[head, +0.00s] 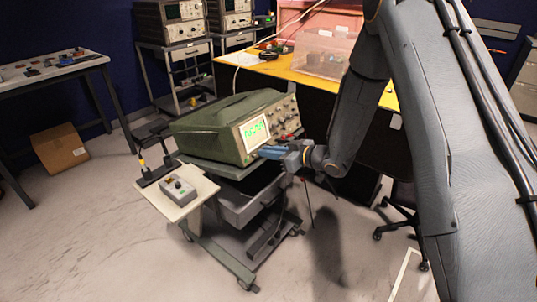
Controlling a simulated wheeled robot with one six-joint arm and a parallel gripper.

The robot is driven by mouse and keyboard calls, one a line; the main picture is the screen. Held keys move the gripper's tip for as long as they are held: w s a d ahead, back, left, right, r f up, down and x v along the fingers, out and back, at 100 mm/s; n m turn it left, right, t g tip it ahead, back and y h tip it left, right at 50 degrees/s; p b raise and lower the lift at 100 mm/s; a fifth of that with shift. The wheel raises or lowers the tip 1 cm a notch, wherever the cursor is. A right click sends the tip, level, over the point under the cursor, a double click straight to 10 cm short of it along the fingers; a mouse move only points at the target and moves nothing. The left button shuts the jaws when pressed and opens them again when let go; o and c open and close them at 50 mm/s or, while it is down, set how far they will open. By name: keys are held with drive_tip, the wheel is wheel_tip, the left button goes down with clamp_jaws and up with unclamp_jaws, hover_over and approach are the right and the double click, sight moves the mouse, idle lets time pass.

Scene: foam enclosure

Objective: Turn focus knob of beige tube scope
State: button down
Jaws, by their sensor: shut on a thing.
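A tube scope (212,122) with a green case and a beige front panel sits on a wheeled cart. Its lit screen (254,132) shows a green wave trace. Knobs (285,112) fill the panel to the right of the screen. My gripper (263,153) reaches in from the right, its blue fingers at the panel's lower edge just below the screen. It is shut on a small knob there. The focus knob itself is hidden behind the fingers, and its turn angle cannot be seen.
The cart (215,235) has a side shelf with a small grey box (179,191). A yellow-topped bench (270,68) with a clear bin (324,52) stands behind. More scopes (170,20) sit on a rack at the back. A cardboard box (60,148) lies at left. Floor in front is open.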

drive_tip(key=n+b, duration=0.6)
drive_tip(key=n, duration=0.7)
drive_tip(key=shift+h, duration=0.3)
idle(0.4)
drive_tip(key=c, duration=1.8)
unclamp_jaws()
drive_tip(key=shift+b+v, duration=0.45)
drive_tip(key=shift+v, duration=3.55)
